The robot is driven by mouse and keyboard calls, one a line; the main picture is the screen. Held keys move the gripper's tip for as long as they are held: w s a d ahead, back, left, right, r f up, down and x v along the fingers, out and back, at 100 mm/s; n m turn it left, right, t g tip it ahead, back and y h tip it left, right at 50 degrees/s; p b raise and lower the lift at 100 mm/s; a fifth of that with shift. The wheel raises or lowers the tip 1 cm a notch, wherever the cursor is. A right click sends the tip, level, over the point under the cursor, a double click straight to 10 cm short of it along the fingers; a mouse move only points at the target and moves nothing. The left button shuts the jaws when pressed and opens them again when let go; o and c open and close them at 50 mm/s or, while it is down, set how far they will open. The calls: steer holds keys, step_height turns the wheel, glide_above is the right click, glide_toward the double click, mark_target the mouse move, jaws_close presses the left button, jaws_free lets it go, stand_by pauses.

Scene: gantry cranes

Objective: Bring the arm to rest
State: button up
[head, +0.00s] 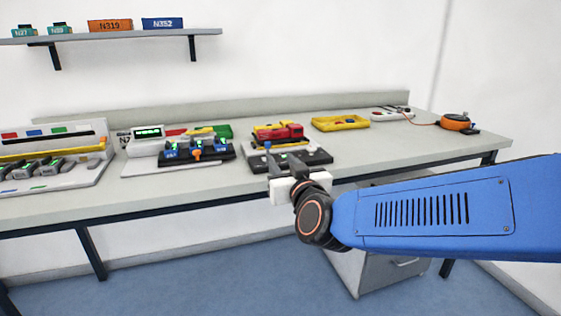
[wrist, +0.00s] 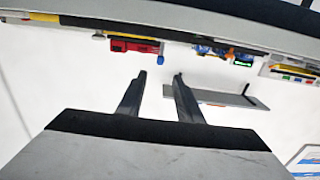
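My blue arm (head: 430,215) reaches in from the right in the head view, in front of the bench's front edge. My gripper (head: 284,162) is at its end, in front of a black base with a blue knob and a red and yellow model truck (head: 283,132). In the wrist view my gripper (wrist: 160,76) has its two dark fingers apart with nothing between them. That view looks upside down, with the red truck (wrist: 132,44) beyond the fingertips. The gripper hides part of the black base (head: 312,160) in the head view.
The bench (head: 400,148) carries a console with blue and orange parts (head: 195,151), a yellow tray (head: 341,123) and an orange round device (head: 455,121). A wall shelf (head: 120,34) holds small containers. A grey cabinet (head: 385,262) stands below. Open blue floor lies in front.

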steer(key=s+d+f+m+g+h, duration=0.1)
steer(key=s+d+f+g, duration=0.5)
steer(key=s+d, duration=0.7)
steer(key=s+d+f+m+g+h, duration=0.2)
steer(key=s+d+f+g+h, duration=0.2)
steer(key=s+d+f, duration=0.7)
steer(key=s+d+g, duration=0.2)
steer(key=shift+s+d+f+g, duration=0.2)
steer(key=shift+s+d+g, duration=0.1)
steer(key=shift+o, duration=0.7)
stand_by(1.2)
